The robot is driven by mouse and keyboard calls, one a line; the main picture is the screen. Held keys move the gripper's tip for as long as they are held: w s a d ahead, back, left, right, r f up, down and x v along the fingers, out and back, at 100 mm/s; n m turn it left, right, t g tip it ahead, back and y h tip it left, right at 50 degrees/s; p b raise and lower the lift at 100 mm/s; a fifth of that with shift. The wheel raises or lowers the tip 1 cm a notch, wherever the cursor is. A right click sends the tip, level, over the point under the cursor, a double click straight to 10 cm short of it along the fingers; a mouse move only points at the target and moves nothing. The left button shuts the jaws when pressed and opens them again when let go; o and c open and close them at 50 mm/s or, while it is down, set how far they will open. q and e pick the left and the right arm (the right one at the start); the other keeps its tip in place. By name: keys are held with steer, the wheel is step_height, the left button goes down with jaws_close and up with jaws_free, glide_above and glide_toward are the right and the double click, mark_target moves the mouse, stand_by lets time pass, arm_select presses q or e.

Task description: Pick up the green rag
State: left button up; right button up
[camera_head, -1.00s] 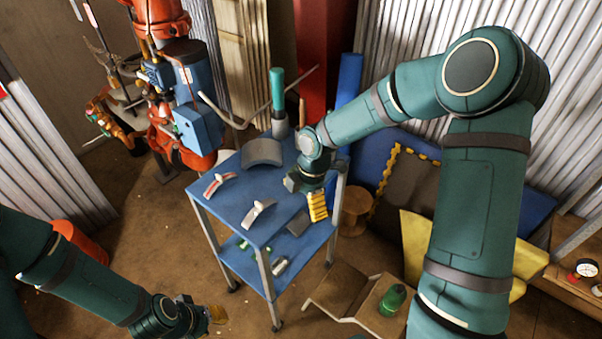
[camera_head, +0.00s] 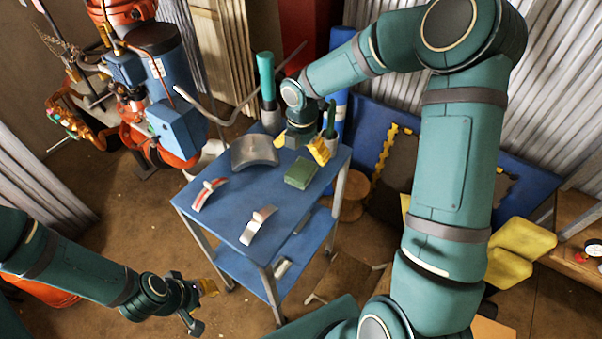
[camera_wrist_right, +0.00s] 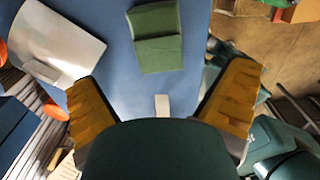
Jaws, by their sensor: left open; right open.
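The green rag (camera_head: 301,173) is a folded, flat pad on the top of the blue cart (camera_head: 240,203), near its right edge. In the right wrist view the rag (camera_wrist_right: 158,37) lies ahead of the fingers, centred between them and apart from them. My right gripper (camera_head: 303,146) is open and empty, above the cart top just behind the rag. Its yellow fingers also show in the right wrist view (camera_wrist_right: 160,100). My left gripper (camera_head: 203,305) is open and empty, low at the left of the cart, away from the rag.
Red and blue machinery (camera_head: 150,80) is at the left.

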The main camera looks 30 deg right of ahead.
mark_target(302, 169)
steer(key=shift+f, duration=1.6)
steer(key=f, duration=0.1)
steer(key=f+b, duration=0.1)
steer(key=f, duration=0.1)
steer(key=f+b, duration=0.1)
steer(key=f, duration=0.1)
steer(key=shift+w, duration=0.25)
steer(key=c, duration=1.2)
